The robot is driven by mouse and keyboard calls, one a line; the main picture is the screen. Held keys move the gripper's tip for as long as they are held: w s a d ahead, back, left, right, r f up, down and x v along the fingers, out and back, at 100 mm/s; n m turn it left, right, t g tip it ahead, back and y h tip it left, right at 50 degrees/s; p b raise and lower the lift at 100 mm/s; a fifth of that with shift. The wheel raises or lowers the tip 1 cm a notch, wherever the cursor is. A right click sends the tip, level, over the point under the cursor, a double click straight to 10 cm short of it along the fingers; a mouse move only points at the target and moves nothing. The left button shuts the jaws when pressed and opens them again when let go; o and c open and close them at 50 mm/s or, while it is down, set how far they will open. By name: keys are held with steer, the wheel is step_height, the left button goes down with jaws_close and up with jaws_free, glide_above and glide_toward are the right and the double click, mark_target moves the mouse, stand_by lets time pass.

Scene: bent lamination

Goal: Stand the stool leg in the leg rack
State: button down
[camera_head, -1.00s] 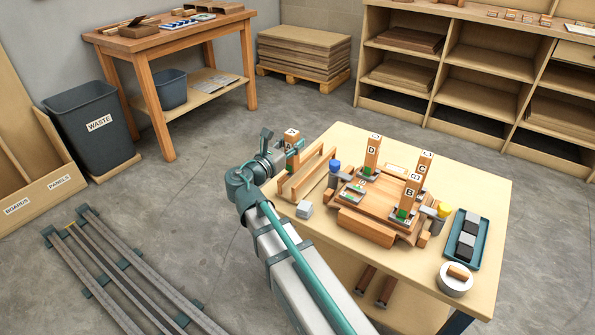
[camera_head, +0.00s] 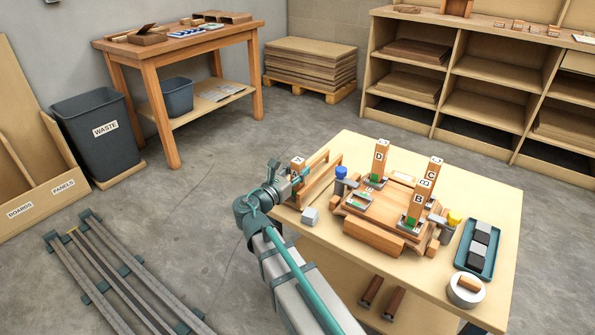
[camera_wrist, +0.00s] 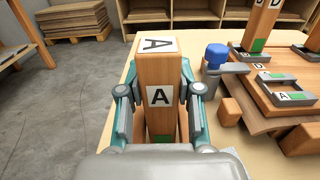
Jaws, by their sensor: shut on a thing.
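The stool leg (camera_head: 298,163) is a light wooden block marked A, standing upright at the left end of the table. My gripper (camera_head: 297,178) is shut on it from the near left side. In the wrist view the leg (camera_wrist: 158,75) shows an A on its top and side and a green patch low down, between both fingers (camera_wrist: 158,100). The leg rack (camera_head: 316,172), a wooden frame with long rails, is right beside the leg. My gripper hides the leg's foot, so I cannot tell whether it is seated.
Legs D (camera_head: 380,158), C (camera_head: 433,172) and B (camera_head: 418,207) stand in brackets on a wooden panel. A teal tray (camera_head: 465,262) is at right.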

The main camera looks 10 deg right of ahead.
steer(key=c, duration=0.8)
jaws_free()
steer(key=shift+r, duration=0.1)
steer(key=p+v, duration=0.3)
steer(key=v, duration=0.9)
